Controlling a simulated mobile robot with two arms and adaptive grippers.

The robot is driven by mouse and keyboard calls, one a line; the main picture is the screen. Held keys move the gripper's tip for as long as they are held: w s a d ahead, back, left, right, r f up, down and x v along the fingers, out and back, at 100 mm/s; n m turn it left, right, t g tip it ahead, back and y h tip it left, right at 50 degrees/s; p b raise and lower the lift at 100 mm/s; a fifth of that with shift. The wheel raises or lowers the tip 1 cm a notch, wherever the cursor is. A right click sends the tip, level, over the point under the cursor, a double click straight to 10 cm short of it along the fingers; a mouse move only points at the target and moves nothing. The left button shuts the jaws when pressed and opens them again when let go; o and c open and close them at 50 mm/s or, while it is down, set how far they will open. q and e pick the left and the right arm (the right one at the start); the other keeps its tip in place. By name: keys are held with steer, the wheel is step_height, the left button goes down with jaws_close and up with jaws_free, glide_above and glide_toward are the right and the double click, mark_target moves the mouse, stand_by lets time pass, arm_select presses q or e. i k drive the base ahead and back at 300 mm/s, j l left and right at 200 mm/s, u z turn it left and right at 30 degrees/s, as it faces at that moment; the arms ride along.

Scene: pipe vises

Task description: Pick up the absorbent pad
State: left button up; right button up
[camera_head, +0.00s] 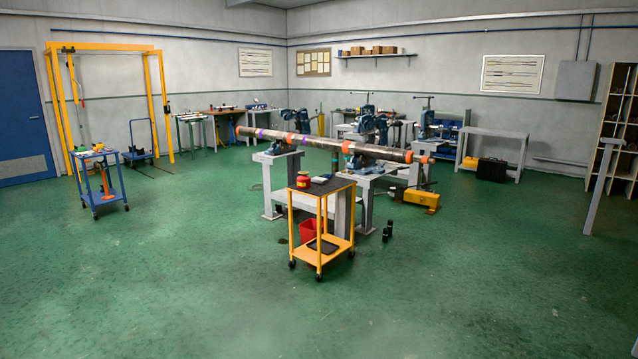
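I cannot make out the absorbent pad with certainty. A yellow cart (323,258) stands in the middle of the room, in front of the pipe vises. A flat dark rectangular piece (323,246) lies on its lower shelf and may be the pad. Neither of my grippers is in view.
A red bucket (308,231) stands on the cart's lower shelf. A long pipe (325,143) rests on vises behind the cart. A blue cart (102,197) stands at left. The green floor in front is clear.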

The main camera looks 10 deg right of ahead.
mark_target(317, 179)
steer(key=i+l+z, duration=0.15)
steer(key=i+z, duration=0.15)
steer(key=i, duration=0.4)
steer(key=i+z, duration=0.2)
steer(key=i, duration=2.2)
